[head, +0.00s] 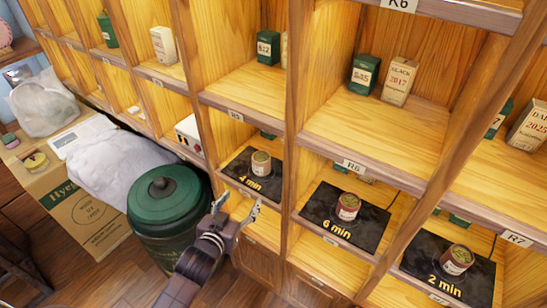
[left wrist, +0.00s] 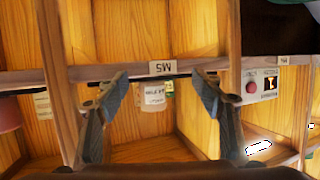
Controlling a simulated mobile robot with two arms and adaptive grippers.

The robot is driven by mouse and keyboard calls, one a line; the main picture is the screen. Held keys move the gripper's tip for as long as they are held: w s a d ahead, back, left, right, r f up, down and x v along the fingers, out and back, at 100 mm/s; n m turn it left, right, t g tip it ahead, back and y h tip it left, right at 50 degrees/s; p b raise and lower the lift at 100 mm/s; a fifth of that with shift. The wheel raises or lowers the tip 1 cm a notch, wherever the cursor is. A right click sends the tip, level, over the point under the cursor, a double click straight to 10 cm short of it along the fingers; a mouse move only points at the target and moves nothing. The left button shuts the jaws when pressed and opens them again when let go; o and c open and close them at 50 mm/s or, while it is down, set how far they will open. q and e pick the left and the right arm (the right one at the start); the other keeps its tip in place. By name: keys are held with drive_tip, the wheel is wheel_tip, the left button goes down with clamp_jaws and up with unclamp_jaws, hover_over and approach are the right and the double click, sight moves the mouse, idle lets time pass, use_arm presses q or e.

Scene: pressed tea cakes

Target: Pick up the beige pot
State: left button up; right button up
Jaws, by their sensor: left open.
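The beige pot (head: 261,163) stands on a dark mat marked 4 min (head: 244,176) in a lower compartment of the wooden shelving. My left gripper (head: 239,202) is open and empty. In the head view it shows below the pot and apart from it, in front of the shelf edge. In the left wrist view, which shows the shelves upside down, the beige pot (left wrist: 153,96) appears between the two open fingers (left wrist: 162,88), farther off. My right gripper is out of view.
Red-brown pots stand on the 6 min mat (head: 320,222) and the 2 min mat (head: 425,270). Wooden uprights bound the compartment. A white device (head: 189,135) stands to its left. A green lidded bin (head: 166,215) is close to my left arm.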

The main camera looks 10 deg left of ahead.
sight(257, 163)
use_arm(q)
drive_tip(key=w+r+t, duration=0.1)
drive_tip(key=w+r, duration=0.1)
drive_tip(key=w+d+r+t+h, duration=0.1)
drive_tip(key=w+r, duration=0.1)
drive_tip(key=w+r+m+t+h, duration=0.1)
drive_tip(key=r, duration=0.1)
drive_tip(key=shift+w+d+r+t, duration=0.2)
drive_tip(key=shift+w+d+t, duration=0.05)
drive_tip(key=shift+w+t, duration=0.15)
drive_tip(key=shift+w+r, duration=0.1)
drive_tip(key=shift+w, duration=0.2)
drive_tip(key=shift+w+d+f+p, duration=0.1)
drive_tip(key=shift+w+d, duration=0.15)
drive_tip(key=shift+w, duration=0.9)
drive_tip(key=shift+w+d+f+p, duration=0.1)
drive_tip(key=shift+w+d+p, duration=0.1)
drive_tip(key=shift+w, duration=1)
drive_tip(key=shift+w+d+f+p, duration=0.1)
drive_tip(key=shift+w+d, duration=0.15)
drive_tip(key=shift+w, duration=0.9)
drive_tip(key=shift+r, duration=0.1)
drive_tip(key=c, duration=1.4)
